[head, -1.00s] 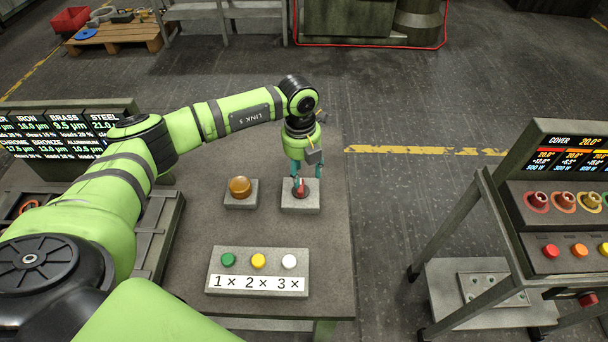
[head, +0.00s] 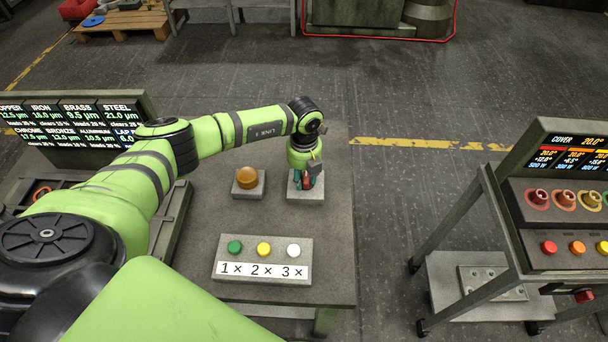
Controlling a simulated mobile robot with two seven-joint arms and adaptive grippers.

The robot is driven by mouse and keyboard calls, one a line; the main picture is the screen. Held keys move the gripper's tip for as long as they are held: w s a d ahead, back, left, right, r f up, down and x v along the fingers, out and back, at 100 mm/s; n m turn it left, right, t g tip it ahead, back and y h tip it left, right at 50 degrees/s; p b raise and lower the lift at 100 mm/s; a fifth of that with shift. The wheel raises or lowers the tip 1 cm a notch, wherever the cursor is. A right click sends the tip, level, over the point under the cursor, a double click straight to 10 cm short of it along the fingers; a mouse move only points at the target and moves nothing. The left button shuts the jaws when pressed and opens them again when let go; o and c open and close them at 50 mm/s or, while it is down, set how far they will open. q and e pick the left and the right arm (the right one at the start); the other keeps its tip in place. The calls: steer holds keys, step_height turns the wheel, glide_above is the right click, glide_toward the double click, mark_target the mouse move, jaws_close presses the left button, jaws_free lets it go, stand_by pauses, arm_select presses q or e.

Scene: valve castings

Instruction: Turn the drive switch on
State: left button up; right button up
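The drive switch, a small red knob (head: 306,182) on a grey box (head: 304,196), stands near the right edge of the table. My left gripper (head: 306,181) points down over it, with its teal fingers close on either side of the red knob. The fingers and wrist hide most of the knob, so its angle and whether the fingers press on it do not show clearly. My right gripper is not in view.
An amber dome lamp (head: 247,178) on its own box stands just left of the switch. A panel (head: 262,261) with green, yellow and white buttons lies nearer. A console (head: 565,200) with several knobs stands at the right, beyond open floor.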

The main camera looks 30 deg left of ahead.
arm_select(q)
jaws_close()
steer(key=m+b, duration=0.1)
steer(key=m, duration=0.1)
steer(key=m+b, duration=0.2)
steer(key=shift+w+a+f+b, duration=0.15)
steer(key=shift+b, duration=0.15)
steer(key=m+b, duration=0.4)
steer(key=shift+w+m, duration=0.1)
steer(key=shift+m, duration=0.3)
steer(key=m+b, duration=0.3)
steer(key=m, duration=0.1)
steer(key=shift+w+m+b, duration=0.15)
steer(key=shift+m+b, duration=0.15)
steer(key=shift+b, duration=0.05)
steer(key=shift+w+r+m+b, duration=0.1)
steer(key=shift+r+m+b, duration=0.1)
steer(key=shift+m+b, duration=1.75)
steer(key=shift+m+p, duration=0.3)
steer(key=shift+m, duration=0.15)
